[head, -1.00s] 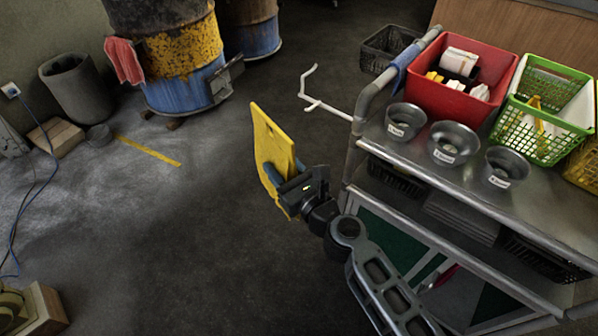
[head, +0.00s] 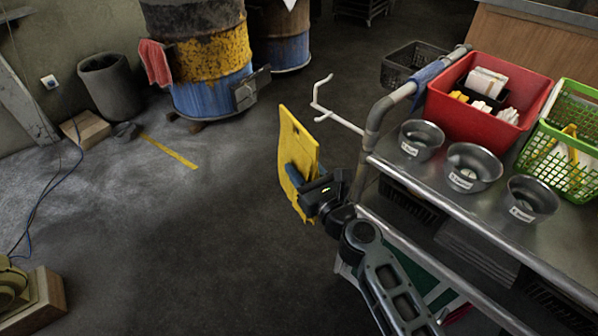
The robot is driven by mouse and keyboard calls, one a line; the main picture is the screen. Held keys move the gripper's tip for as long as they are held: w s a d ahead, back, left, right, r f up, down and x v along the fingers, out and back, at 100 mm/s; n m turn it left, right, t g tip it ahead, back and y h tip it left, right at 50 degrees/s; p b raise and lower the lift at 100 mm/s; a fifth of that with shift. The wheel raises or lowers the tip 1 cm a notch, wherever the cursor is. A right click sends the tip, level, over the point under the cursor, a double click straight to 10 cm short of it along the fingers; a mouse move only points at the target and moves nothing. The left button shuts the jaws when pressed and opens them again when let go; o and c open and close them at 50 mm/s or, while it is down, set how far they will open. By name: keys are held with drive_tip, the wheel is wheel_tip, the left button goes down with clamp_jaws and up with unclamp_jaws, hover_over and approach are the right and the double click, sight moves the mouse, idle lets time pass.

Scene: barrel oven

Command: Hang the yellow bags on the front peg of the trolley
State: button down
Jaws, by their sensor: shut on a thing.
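The yellow bags (head: 298,143) hang as a flat yellow bundle from my gripper (head: 302,181), which is shut on them. A hole shows near their top edge. The trolley (head: 395,175) stands at the right. Its white front peg (head: 345,123) sticks out leftward from the trolley's end, with an upturned hooked tip. The bags are to the left of the peg and a little lower, apart from it in the picture. I cannot tell the depth between them. My gripper hides part of the bags.
On the trolley top are a red crate (head: 440,107), a green basket (head: 536,137) and metal bowls (head: 473,168). A blue cloth (head: 428,74) hangs on the handle. A rusty barrel (head: 205,80) stands behind.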

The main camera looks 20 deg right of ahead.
drive_tip(key=w+d+f+b, duration=0.1)
drive_tip(key=w+d, duration=0.2)
drive_tip(key=d, duration=0.3)
drive_tip(key=shift+d+f+b, duration=0.2)
drive_tip(key=shift+d+b, duration=0.1)
idle(0.6)
idle(0.7)
drive_tip(key=c, duration=0.5)
unclamp_jaws()
drive_tip(key=shift+f, duration=0.1)
drive_tip(key=shift+s, duration=0.1)
drive_tip(key=s+d, duration=0.1)
drive_tip(key=s, duration=0.6)
drive_tip(key=shift+s, duration=0.4)
